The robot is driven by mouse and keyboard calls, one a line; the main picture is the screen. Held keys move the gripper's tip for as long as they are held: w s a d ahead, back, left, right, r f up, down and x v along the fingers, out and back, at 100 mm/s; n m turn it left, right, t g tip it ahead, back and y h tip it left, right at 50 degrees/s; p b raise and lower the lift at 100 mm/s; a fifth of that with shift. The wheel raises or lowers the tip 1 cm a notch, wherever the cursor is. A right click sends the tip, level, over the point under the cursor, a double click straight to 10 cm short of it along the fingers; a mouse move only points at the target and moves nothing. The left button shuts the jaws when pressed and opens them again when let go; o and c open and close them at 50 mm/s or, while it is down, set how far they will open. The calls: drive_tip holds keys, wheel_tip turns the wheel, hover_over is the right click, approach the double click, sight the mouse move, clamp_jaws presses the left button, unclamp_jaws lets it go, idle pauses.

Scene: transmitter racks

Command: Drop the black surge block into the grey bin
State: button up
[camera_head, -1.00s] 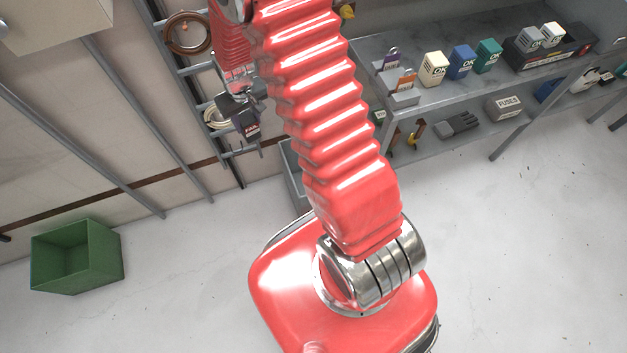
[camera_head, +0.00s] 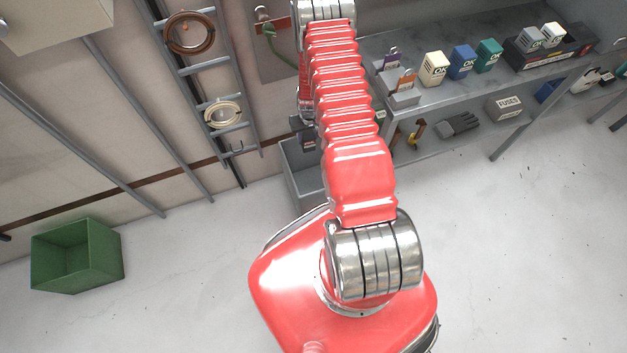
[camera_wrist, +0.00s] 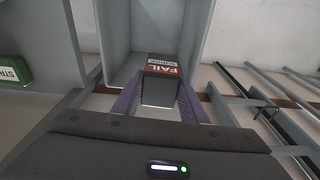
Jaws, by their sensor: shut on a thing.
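The black surge block (camera_wrist: 160,90) has a red and white label reading FAIL and sits between the two purple-grey fingers of my gripper (camera_wrist: 159,98) in the wrist view. My gripper is shut on it. The grey bin (camera_wrist: 115,42) opens beyond the block in the wrist view, and the block overlaps its near part. In the head view the grey bin (camera_head: 304,185) stands on the floor by the wall, partly hidden by my red arm. The block (camera_head: 308,143) shows there in front of the bin's opening, left of my arm. Its exact height above the bin is unclear.
A grey shelf unit (camera_head: 440,95) with several boxes and a glove stands right of the bin. A ladder rack (camera_head: 195,70) with cable coils is on the wall to the left. A green bin (camera_head: 77,257) stands far left. The floor between is clear.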

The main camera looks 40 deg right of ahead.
drive_tip(key=d+f, duration=0.1)
drive_tip(key=s+d+f, duration=0.1)
drive_tip(key=f, duration=0.1)
drive_tip(key=s+d+f, duration=0.1)
drive_tip(key=shift+s+f, duration=0.1)
drive_tip(key=shift+f, duration=0.15)
wheel_tip(320, 180, down, 6)
idle(0.6)
drive_tip(key=o, duration=1.2)
